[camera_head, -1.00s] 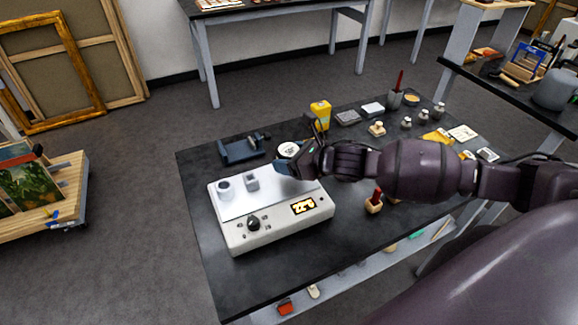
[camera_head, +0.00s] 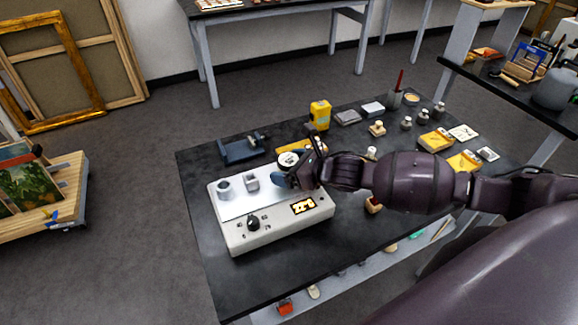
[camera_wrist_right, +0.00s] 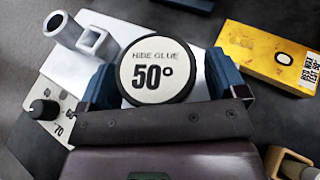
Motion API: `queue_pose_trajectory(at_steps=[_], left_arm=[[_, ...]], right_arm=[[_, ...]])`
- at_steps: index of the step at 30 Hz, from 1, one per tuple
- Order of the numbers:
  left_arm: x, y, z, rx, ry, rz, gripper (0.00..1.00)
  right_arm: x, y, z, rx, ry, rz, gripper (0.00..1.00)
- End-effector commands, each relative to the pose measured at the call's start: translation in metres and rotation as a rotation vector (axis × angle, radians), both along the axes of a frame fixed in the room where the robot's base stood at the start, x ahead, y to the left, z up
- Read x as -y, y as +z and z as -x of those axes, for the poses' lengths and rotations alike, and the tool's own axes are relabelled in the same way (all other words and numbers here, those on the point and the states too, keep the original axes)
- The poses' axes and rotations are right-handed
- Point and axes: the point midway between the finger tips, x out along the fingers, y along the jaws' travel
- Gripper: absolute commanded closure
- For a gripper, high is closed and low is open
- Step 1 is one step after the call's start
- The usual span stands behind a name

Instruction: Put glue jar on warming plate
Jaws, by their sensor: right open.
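The glue jar (camera_head: 288,159) has a round white lid reading "HIDE GLUE 50°" in the right wrist view (camera_wrist_right: 157,72). It appears upright at the back right part of the warming plate (camera_head: 238,207), a white box with a silvery top, black knob and lit display. My right gripper (camera_head: 286,178) is open, with its blue fingers on either side of the jar in the wrist view (camera_wrist_right: 160,85). The jar's base is hidden, so its contact with the plate cannot be seen. My left gripper is not in view.
A round metal cup (camera_head: 223,187) and a square one (camera_head: 251,181) stand on the plate's left part. A blue holder (camera_head: 242,150) and a yellow box (camera_wrist_right: 268,55) lie behind the plate. Small bottles and cards crowd the table's right. The table's front left is clear.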

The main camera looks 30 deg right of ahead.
Motion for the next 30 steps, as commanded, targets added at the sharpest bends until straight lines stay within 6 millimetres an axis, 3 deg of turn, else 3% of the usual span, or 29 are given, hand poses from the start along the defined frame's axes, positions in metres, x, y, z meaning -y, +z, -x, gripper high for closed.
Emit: queue_pose_trajectory(at_steps=[8,21,30], left_arm=[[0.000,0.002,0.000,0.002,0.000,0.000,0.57],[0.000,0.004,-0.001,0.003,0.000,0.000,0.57],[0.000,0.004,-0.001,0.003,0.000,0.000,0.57]], right_arm=[[0.004,0.005,0.005,0.000,-0.001,0.002,0.10],[0.039,0.034,0.069,-0.003,-0.001,0.003,0.10],[0.052,0.046,0.093,-0.002,-0.001,0.001,0.10]])
